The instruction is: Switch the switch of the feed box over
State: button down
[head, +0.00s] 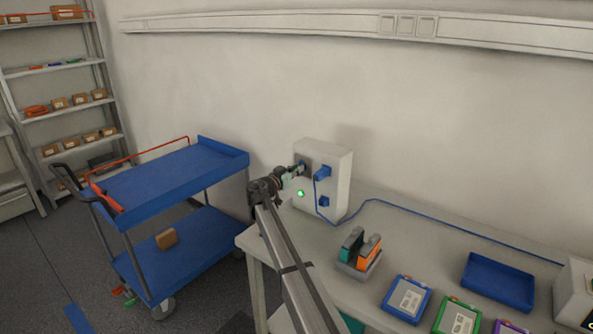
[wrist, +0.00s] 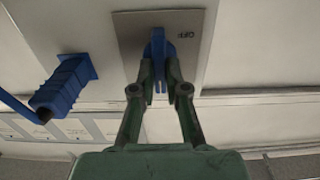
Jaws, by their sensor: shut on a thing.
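The feed box (head: 337,193) is a pale upright box at the back left of the bench, against the wall. A green lamp (head: 300,194) is lit low on its front. In the wrist view its switch (wrist: 158,46) is a blue handle on a grey plate (wrist: 132,32), with small dark lettering beside it. My gripper (wrist: 159,76) is shut on the blue handle, one finger on each side. In the head view my gripper (head: 301,168) is at the upper left of the box's front and hides most of the switch.
A blue plug (head: 322,173) with a cable sits right beside my gripper; it also shows in the wrist view (wrist: 66,82). A blue socket (head: 324,201) is below it. A holder with green and orange blocks (head: 358,262) stands in front. A blue trolley (head: 170,185) is left.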

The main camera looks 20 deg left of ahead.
jog(key=shift+f+b, duration=0.2)
jog(key=shift+b, duration=0.35)
jog(key=n+b, duration=0.4)
jog(key=n, duration=0.2)
jog(key=n+b, duration=0.3)
jog(key=n, duration=0.3)
jog(key=n+b, duration=0.4)
jog(key=n, duration=0.1)
jog(key=shift+a+f+n+b, duration=0.15)
jog(key=shift+a+n+b, duration=0.15)
jog(key=shift+n, duration=0.1)
jog(key=shift+w, duration=0.1)
jog(key=c, duration=1.2)
grip_release()
